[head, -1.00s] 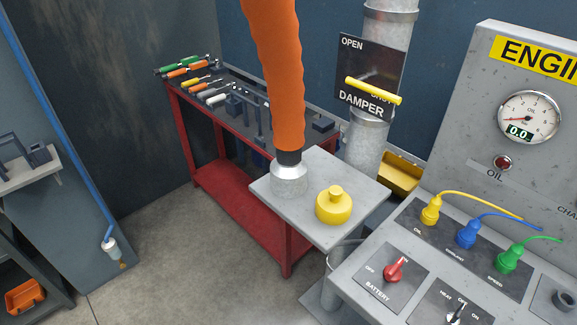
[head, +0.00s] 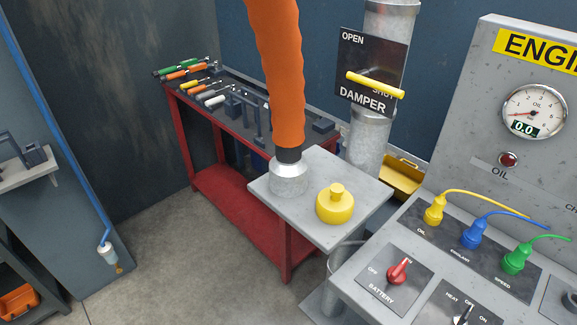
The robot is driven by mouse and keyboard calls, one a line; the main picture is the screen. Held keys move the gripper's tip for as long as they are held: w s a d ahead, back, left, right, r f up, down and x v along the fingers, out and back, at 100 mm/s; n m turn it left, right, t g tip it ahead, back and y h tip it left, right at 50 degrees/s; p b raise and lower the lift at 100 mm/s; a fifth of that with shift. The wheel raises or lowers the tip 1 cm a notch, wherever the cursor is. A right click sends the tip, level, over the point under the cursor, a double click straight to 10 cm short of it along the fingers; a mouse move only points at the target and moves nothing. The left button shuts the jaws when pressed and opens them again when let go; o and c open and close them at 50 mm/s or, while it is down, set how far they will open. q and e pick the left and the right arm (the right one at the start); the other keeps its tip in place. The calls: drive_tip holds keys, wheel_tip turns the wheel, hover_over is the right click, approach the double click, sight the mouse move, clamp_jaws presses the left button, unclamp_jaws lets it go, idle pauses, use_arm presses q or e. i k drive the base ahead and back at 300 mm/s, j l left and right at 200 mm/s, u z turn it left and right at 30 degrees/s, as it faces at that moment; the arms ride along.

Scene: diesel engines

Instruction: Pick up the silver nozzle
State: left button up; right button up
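The silver nozzle (head: 288,178) is a short metal cylinder at the lower end of a thick orange hose (head: 277,75). A black collar (head: 288,155) joins the two. The nozzle stands upright on a small grey stand top (head: 330,229), near its left side. The hose hangs down from above the picture. Neither of my grippers shows in the head view.
A yellow cap-like piece (head: 335,204) sits right of the nozzle on the same stand. A grey control panel (head: 420,222) with plugs and knobs is at the right. A red workbench (head: 236,192) with tools stands behind. Floor (head: 180,265) at left is clear.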

sight(287, 168)
drive_tip(key=i+j, duration=0.2)
drive_tip(key=j, duration=0.2)
drive_tip(key=i+j+z, duration=0.15)
drive_tip(key=j+z, duration=0.15)
drive_tip(key=j, duration=0.15)
drive_tip(key=i+j+z, duration=0.1)
drive_tip(key=j+z, duration=0.2)
drive_tip(key=j, duration=0.15)
drive_tip(key=j+z, duration=0.35)
drive_tip(key=j, duration=0.15)
drive_tip(key=k+j+z, duration=0.1)
drive_tip(key=j+z, duration=0.2)
drive_tip(key=k+j+z, duration=0.15)
drive_tip(key=j+z, duration=0.15)
drive_tip(key=j, duration=0.15)
drive_tip(key=k+j+z, duration=0.4)
drive_tip(key=k+z, duration=0.15)
drive_tip(key=k, duration=0.15)
